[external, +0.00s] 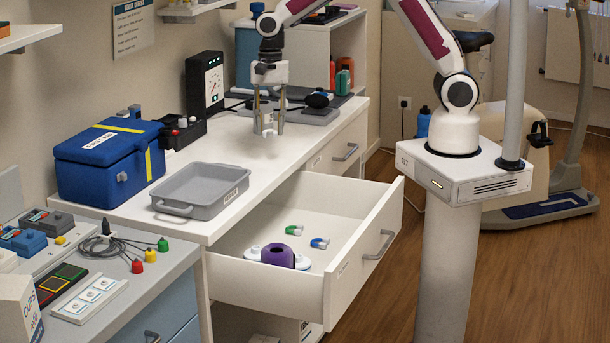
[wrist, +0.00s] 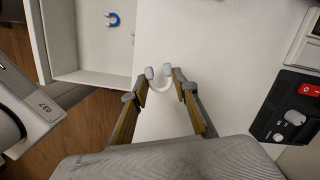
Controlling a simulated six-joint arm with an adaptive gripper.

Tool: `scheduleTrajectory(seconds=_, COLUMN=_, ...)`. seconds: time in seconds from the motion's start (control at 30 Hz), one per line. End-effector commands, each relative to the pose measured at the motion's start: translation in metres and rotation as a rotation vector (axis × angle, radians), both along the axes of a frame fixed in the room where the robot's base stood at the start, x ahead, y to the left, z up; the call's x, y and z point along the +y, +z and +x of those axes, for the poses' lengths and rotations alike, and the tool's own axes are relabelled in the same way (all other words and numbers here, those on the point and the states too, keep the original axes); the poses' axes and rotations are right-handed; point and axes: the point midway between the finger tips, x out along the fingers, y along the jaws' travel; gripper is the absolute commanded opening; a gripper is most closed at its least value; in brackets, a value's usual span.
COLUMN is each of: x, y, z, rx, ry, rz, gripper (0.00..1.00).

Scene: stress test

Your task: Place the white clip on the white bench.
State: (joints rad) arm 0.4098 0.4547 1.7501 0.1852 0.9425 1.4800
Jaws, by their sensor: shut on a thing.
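My gripper (external: 269,124) is above the white bench (external: 225,143), near its front edge and behind the open drawer. Its two fingers point down and are shut on the white clip (external: 268,131). In the wrist view, the white clip (wrist: 162,88) is a small pale curved piece between the fingertips. The white bench top (wrist: 215,50) lies beneath and beyond it in that view. The clip appears to be held above the bench; the exact gap cannot be told.
The open drawer (external: 335,208) holds blue and green horseshoe-shaped pieces and a purple roll. On the bench, a grey tray (external: 201,190) and a blue box (external: 108,160) stand left of my gripper. Dark devices (external: 318,100) stand behind it. The bench strip between tray and devices is clear.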

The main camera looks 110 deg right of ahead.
Motion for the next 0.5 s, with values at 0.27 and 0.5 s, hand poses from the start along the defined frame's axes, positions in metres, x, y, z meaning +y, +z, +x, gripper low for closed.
scheduleTrajectory(seconds=0.27, x=-0.024, y=0.011, z=0.001, rx=-0.001, ry=-0.249, rz=0.0, gripper=0.2)
scheduleTrajectory(seconds=0.5, x=-0.033, y=0.015, z=0.001, rx=0.0, ry=-0.348, rz=0.0, gripper=0.2)
